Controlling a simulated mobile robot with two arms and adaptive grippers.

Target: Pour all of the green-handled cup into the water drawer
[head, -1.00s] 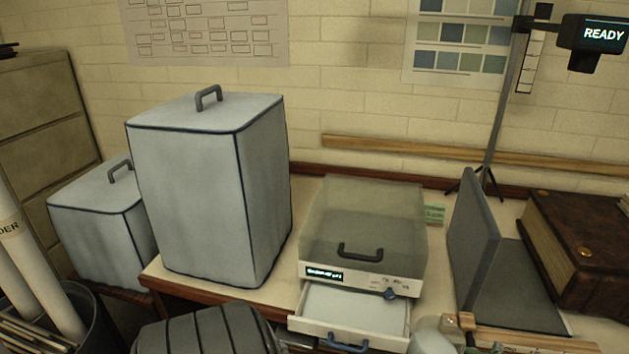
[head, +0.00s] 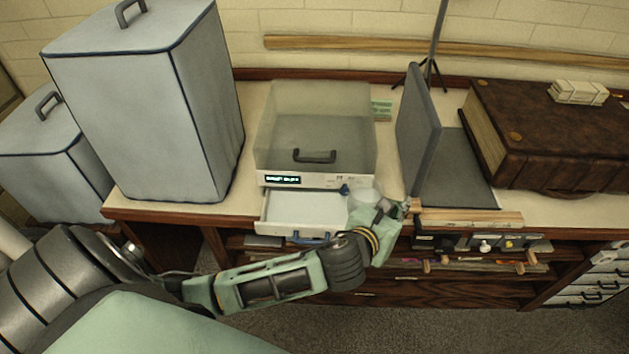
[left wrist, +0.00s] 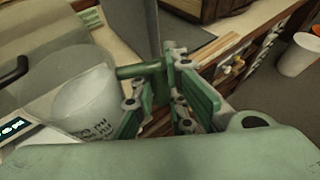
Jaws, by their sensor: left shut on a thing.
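The green-handled cup (left wrist: 85,105) is a pale translucent cup with dark print, upright or nearly so in the left wrist view. My left gripper (left wrist: 160,105) is shut on its green handle (left wrist: 140,71). In the head view the cup (head: 364,194) is at the right side of the open drawer, partly hidden by my left gripper (head: 380,218). The water drawer (head: 262,219) is pulled out below the lidded machine, with a pale inside and a blue handle. I cannot tell the levels in cup or drawer. My right gripper is not in view.
The machine's clear hood (head: 315,105) stands above the drawer. A grey upright panel (head: 420,130) and a brown book-like case (head: 570,125) stand to the right. Large grey covered boxes (head: 150,100) stand left. A white container (left wrist: 299,55) shows at the right in the wrist view.

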